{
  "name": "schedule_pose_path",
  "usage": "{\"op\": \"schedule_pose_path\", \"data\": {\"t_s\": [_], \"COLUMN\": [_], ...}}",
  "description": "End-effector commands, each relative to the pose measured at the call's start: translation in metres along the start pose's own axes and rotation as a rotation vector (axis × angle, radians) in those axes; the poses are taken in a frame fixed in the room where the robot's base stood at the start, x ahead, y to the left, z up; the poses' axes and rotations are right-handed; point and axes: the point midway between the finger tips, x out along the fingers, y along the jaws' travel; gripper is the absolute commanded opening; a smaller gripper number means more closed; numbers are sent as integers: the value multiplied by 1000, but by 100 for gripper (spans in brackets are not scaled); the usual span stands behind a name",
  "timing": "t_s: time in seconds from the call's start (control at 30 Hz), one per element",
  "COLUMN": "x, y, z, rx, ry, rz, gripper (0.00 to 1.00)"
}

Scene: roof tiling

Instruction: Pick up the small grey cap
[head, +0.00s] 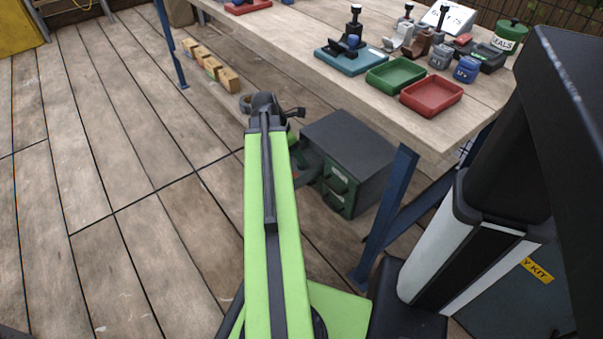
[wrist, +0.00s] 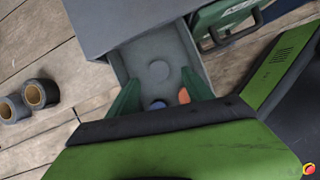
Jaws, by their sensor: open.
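The small grey cap (wrist: 159,71) shows in the wrist view as a round grey disc, lying on the grey floor of an open drawer (wrist: 139,56). My gripper (wrist: 160,78) has its two green fingers apart, with the cap near and between their tips in the picture. The fingers are empty; their exact height above the cap cannot be told. A blue piece (wrist: 157,104) and an orange piece (wrist: 184,96) lie in the drawer nearer my wrist, partly hidden. In the head view, my arm hides the cap and most of the drawer.
Green and red trays (head: 432,96) are on the bench. Two dark rolls (wrist: 40,94) lie on the floor left of the drawer.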

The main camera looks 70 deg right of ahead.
Motion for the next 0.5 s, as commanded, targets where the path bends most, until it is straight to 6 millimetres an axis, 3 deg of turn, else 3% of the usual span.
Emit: {"op": "schedule_pose_path", "data": {"t_s": [0.17, 0.4, 0.5], "x": [6, 47, 54], "y": [1, 4, 3], "z": [0, -4, -2], "rx": [0, 1, 2], "ry": [0, 0, 0], "rz": [0, 0, 1], "gripper": [59, 59, 59]}}
